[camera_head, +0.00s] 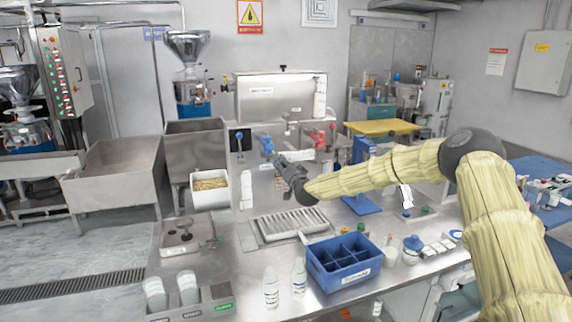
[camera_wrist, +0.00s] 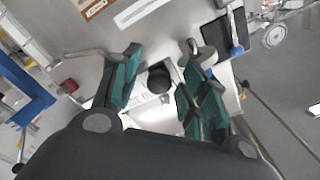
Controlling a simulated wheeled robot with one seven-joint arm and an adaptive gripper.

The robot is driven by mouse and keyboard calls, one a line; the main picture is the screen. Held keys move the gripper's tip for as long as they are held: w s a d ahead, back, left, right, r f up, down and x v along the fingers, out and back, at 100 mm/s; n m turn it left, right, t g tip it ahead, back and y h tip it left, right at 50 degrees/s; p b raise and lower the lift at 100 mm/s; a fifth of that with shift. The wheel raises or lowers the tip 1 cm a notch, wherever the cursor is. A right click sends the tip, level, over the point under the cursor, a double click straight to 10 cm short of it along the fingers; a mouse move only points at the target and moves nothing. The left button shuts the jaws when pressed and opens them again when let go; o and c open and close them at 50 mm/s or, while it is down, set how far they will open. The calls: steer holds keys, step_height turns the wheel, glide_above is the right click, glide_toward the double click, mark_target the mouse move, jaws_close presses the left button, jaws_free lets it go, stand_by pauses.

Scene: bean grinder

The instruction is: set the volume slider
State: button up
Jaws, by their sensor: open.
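The steel grinder machine (camera_head: 282,98) stands at the middle back of the counter, with handles and controls on its front. My gripper (camera_head: 281,165) is in front of the machine's lower front, below the blue handle (camera_head: 266,145). In the wrist view, my gripper (camera_wrist: 160,66) is open, with its green-padded fingers apart. A round black knob (camera_wrist: 158,79) shows between the fingers, in front of a pale plate; it may be the slider's knob, but I cannot tell for sure. No finger visibly closes on it. The slider's track and scale are not readable, and my gripper hides part of the front.
Red handles (camera_head: 317,138) are right of my gripper. A black panel with a blue knob (camera_head: 239,136) is to its left. A white bin of beans (camera_head: 209,200) stands at lower left. A blue divided crate (camera_head: 343,275) and white bottles (camera_head: 271,288) occupy the front counter.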

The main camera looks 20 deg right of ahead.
steer(key=shift+w+d, duration=0.1)
steer(key=shift+w, duration=0.3)
jaws_close()
steer(key=d+b, duration=0.3)
steer(key=d, duration=0.1)
steer(key=shift+d+f, duration=0.15)
steer(key=shift+d, duration=0.1)
jaws_free()
